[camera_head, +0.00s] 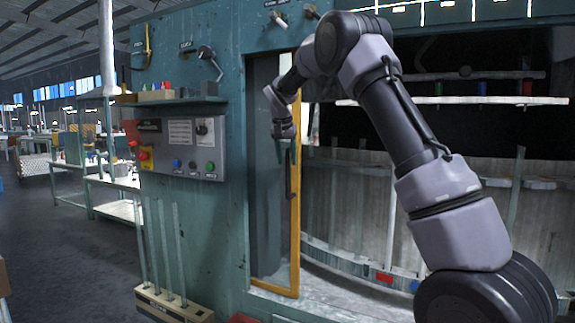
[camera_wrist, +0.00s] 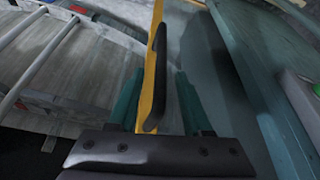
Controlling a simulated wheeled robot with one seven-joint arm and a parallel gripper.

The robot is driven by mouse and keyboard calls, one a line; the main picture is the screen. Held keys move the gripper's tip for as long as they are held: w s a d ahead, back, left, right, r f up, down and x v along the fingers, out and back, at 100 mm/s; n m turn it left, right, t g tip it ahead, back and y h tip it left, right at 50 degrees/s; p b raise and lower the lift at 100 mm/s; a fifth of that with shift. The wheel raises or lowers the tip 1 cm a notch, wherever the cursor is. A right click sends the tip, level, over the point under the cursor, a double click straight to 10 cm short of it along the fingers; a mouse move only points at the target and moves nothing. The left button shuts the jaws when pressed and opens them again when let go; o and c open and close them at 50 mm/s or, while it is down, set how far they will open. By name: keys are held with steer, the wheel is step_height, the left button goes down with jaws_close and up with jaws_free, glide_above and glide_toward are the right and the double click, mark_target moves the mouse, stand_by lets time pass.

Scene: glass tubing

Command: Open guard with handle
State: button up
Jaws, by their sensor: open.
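The guard (camera_head: 295,235) is a tall panel with a yellow edge frame, standing at the left side of the machine's opening. Its black handle (camera_head: 288,178) is a vertical bar on the yellow frame. In the wrist view the handle (camera_wrist: 157,80) lies along the yellow frame (camera_wrist: 150,75), between my two teal fingers. My gripper (camera_head: 285,150) is at the upper end of the handle in the head view. In the wrist view my gripper (camera_wrist: 158,88) is open, with a finger on each side of the frame and handle. I cannot tell whether either finger touches them.
The teal cabinet wall (camera_head: 223,225) with a grey control panel (camera_head: 190,150) is left of the guard. A shelf (camera_head: 165,101) juts out above the panel. Glass rods stand in a rack (camera_head: 172,303) below. The machine's interior with a curved rail lies right of the guard.

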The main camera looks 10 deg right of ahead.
steer(key=v, duration=0.8)
steer(key=shift+s+r, duration=0.1)
steer(key=shift+r, duration=0.05)
steer(key=s+d+r+t+y, duration=0.1)
steer(key=s+d+r, duration=0.3)
steer(key=s, duration=0.5)
steer(key=s+d+r+y, duration=0.1)
steer(key=s+d+y, duration=0.1)
steer(key=s+d, duration=0.6)
steer(key=s+f+t, duration=0.1)
steer(key=s+f, duration=0.3)
steer(key=s, duration=0.8)
steer(key=s+f+t, duration=0.1)
steer(key=s+f, duration=0.3)
steer(key=s, duration=0.7)
steer(key=shift+s+d+f+y, duration=0.2)
steer(key=shift+s+d+y, duration=0.1)
steer(key=shift+s, duration=0.1)
